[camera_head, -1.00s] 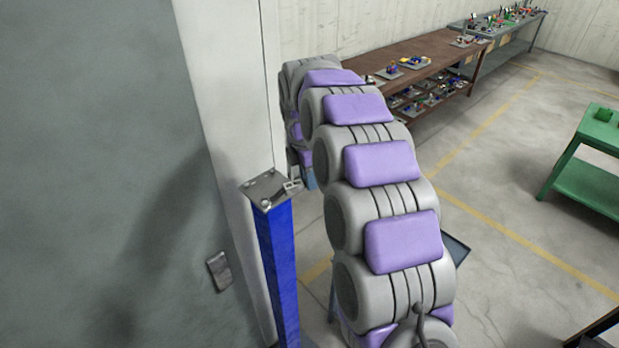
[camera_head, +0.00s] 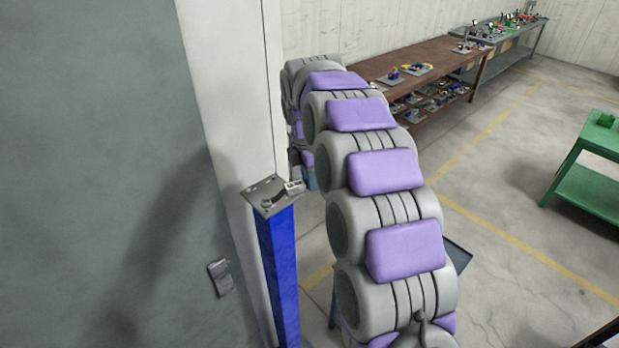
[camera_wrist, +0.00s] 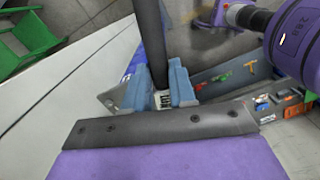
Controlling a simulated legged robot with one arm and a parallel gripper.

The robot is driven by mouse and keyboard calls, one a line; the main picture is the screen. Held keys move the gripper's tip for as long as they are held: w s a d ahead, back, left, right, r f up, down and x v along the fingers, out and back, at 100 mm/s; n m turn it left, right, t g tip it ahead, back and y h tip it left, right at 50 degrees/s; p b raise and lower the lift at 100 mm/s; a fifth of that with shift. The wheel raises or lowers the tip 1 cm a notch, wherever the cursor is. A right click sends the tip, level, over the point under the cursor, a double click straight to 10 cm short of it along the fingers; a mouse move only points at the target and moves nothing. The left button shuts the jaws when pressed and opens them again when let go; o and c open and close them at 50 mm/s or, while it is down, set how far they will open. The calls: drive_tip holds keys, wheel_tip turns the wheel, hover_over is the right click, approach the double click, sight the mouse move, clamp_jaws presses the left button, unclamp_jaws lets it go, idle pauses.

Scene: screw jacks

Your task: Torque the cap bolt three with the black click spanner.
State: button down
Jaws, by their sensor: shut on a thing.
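In the wrist view, my gripper (camera_wrist: 158,88) has its blue-grey fingers closed around a black rod, the black click spanner (camera_wrist: 150,40). The rod runs from the fingers up to the top edge of the picture. In the head view, a blue post (camera_head: 277,262) carries a flat metal plate (camera_head: 261,188) with small fittings on top. A short dark and light piece (camera_head: 283,195) lies across the plate's right side; I cannot tell whether it is the spanner's head. Bolt three cannot be singled out. My gripper is mostly hidden behind my arm, just right of the plate.
A grey wall panel (camera_head: 90,150) stands close on the left. A brown bench (camera_head: 430,60) with small parts and a grey bench (camera_head: 510,45) stand at the back. A green table (camera_head: 590,185) is at the right. Open floor (camera_head: 500,200) lies between.

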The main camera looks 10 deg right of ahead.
drive_tip(key=shift+d, duration=0.1)
drive_tip(key=shift+w+d+r, duration=0.25)
drive_tip(key=shift+d, duration=0.55)
drive_tip(key=shift+w+d+r, duration=0.2)
drive_tip(key=shift+d+r, duration=0.1)
drive_tip(key=shift+d, duration=0.5)
drive_tip(key=shift+w+d+r, duration=0.25)
drive_tip(key=shift+d, duration=0.55)
